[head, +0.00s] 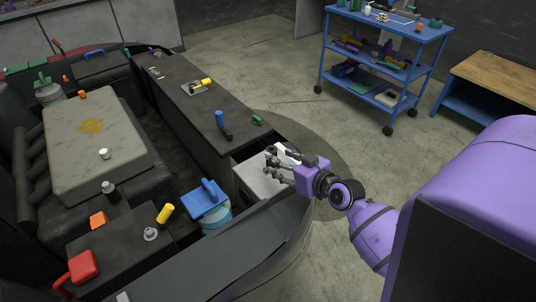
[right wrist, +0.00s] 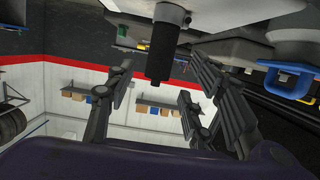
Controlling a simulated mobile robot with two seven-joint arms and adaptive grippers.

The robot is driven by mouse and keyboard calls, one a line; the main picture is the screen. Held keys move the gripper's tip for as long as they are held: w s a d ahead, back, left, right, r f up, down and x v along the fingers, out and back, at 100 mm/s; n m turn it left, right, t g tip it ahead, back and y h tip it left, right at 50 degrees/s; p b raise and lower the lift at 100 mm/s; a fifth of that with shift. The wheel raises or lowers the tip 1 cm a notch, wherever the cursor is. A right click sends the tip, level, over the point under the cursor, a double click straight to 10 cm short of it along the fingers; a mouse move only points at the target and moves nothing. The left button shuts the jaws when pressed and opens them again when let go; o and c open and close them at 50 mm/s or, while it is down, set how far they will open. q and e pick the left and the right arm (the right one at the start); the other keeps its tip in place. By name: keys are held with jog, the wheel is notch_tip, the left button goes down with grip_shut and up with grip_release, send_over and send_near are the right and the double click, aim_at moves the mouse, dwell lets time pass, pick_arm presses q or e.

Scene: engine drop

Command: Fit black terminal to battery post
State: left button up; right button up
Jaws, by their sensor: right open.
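The battery (head: 258,183) is a pale grey box in the bay's right corner, below the dark ledge. My right gripper (head: 269,161) is over its top, fingers pointing left and spread apart. In the right wrist view, a black cylindrical piece (right wrist: 160,52) stands out from a pale grey part (right wrist: 172,13) with a small bolt beside it. It looks like the black terminal, and it shows between the open fingers of my right gripper (right wrist: 160,82), not gripped. I cannot tell whether it sits on a battery post; the fingers hide the posts in the head view. My left gripper is not in view.
A blue-handled tool (head: 221,123) and a green piece (head: 257,119) lie on the dark ledge (head: 190,112) behind the battery. A blue piece (head: 206,198) sits left of it over a round pale blue container (head: 217,218). The curved bay wall (head: 285,220) runs in front.

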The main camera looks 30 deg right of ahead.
jog(key=shift+x, duration=0.9)
jog(key=x, duration=0.3)
jog(key=shift+w+f, duration=0.3)
jog(key=shift+w, duration=0.2)
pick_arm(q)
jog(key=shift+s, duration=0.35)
pick_arm(e)
grip_shut()
